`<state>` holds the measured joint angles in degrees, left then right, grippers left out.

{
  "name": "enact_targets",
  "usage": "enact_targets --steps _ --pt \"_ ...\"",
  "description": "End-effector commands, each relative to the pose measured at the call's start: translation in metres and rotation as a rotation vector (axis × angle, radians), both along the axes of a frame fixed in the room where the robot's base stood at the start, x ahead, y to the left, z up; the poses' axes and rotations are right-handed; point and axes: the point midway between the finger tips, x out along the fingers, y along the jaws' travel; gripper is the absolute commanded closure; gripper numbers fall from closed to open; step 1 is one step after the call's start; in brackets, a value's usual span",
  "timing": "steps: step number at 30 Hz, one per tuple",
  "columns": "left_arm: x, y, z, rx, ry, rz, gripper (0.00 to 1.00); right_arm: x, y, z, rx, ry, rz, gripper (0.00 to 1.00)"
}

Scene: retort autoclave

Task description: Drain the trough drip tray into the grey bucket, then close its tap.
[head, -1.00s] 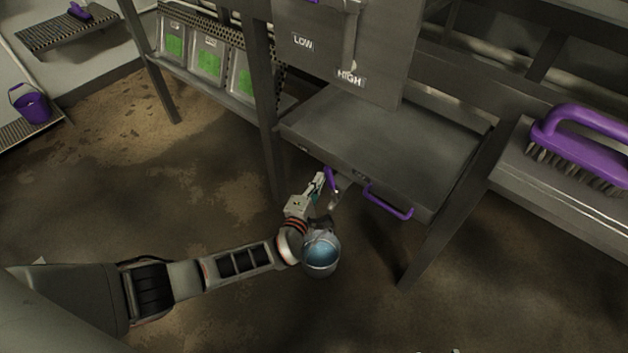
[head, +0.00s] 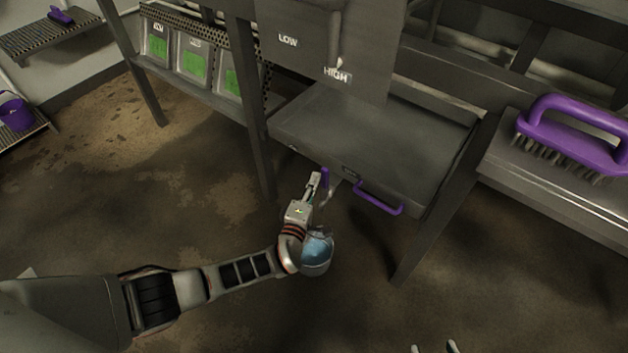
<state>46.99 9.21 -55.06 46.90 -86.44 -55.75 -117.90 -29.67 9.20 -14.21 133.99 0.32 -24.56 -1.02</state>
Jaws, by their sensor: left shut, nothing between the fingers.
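The trough drip tray (head: 400,150) is a wide, shallow grey tray with a purple front handle (head: 378,198). A small tap with a purple lever (head: 325,178) sits below its front edge, the lever nearly upright. The grey bucket (head: 318,262) stands below the tap, with bluish liquid showing inside; my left wrist partly covers it. My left gripper (head: 315,181) is shut and empty, right beside the lever; I cannot tell whether they touch. Only the fingertips of my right gripper (head: 435,348) show at the bottom edge, spread apart and empty.
A purple brush (head: 570,135) lies on the bench at right. A panel marked LOW and HIGH (head: 335,50) hangs above the tray. Table legs (head: 425,215) flank the tray. Green-fronted packs (head: 195,58) stand on a rack, and a purple bucket (head: 15,112) is far left.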

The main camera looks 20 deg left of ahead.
Motion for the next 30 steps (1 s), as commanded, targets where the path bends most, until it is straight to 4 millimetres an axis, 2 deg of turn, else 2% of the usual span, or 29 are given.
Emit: enact_targets --steps 4,8,16,18,20,30 --pt "-0.001 -0.004 0.000 -0.003 0.000 -0.006 1.00 0.000 0.000 0.000 0.000 0.000 0.000 0.60" --pt "0.001 0.002 0.000 -0.002 0.000 -0.005 1.00 0.000 0.000 -0.001 0.001 0.002 0.000 0.60" --pt "0.012 0.054 -0.001 0.001 0.003 0.005 1.00 -0.001 0.002 -0.002 0.006 0.003 0.001 0.60" --pt "-0.002 0.050 0.005 -0.002 -0.003 0.003 1.00 0.006 0.001 0.010 0.001 -0.020 0.001 0.60" --pt "-0.013 0.051 0.007 -0.002 -0.005 0.004 1.00 0.009 -0.002 0.014 -0.008 -0.028 0.000 0.60" --pt "-0.071 0.052 0.004 -0.001 -0.003 0.005 1.00 -0.006 -0.022 -0.007 -0.072 0.027 -0.004 0.60"
